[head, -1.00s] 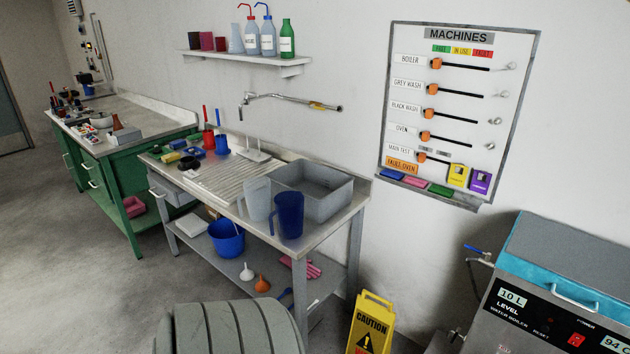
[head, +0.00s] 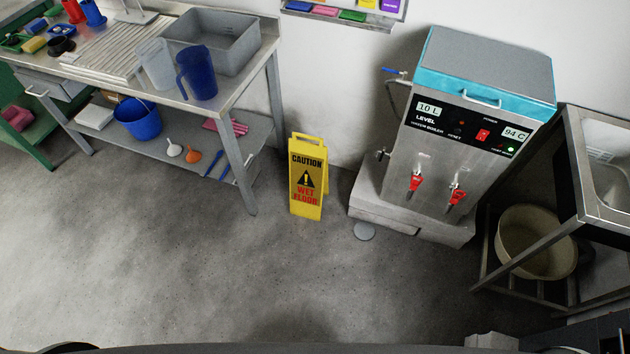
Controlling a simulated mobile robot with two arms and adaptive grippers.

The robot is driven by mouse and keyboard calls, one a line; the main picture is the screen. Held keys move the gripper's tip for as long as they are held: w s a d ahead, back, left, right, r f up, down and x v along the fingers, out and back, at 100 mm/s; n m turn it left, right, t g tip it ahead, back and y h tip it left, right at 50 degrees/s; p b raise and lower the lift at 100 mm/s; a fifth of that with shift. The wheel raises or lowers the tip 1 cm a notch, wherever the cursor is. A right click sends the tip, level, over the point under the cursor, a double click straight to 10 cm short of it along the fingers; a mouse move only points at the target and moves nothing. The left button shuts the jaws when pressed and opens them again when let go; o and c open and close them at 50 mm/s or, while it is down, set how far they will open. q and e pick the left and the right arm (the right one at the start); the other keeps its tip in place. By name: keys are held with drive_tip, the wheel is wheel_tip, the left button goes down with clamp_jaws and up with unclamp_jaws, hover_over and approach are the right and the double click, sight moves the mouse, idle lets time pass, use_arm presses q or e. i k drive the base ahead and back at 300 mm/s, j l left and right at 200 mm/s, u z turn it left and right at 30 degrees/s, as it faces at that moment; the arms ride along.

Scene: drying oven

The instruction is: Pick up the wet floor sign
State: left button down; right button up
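The yellow wet floor sign (head: 307,182) stands upright on the grey floor in the middle of the head view. Its front reads "CAUTION WET FLOOR" with a black warning triangle, and its top has a handle-like opening. It stands between the sink table and the water boiler, close to the wall. Neither of my grippers is in view.
The metal sink table (head: 247,90) with jugs on top stands left of the sign. The water boiler (head: 468,135) sits on a pale block (head: 385,212) to the right. A metal frame holds a beige basin (head: 537,243) farther right. The floor (head: 230,270) in front is clear.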

sight(308, 161)
drive_tip(key=i+j+u, duration=0.15)
drive_tip(key=i+j, duration=0.2)
drive_tip(key=i+j+u, duration=0.1)
drive_tip(key=i+j, duration=0.25)
drive_tip(key=i, duration=0.2)
drive_tip(key=i+j+u, duration=0.15)
drive_tip(key=i, duration=0.35)
drive_tip(key=j, duration=0.1)
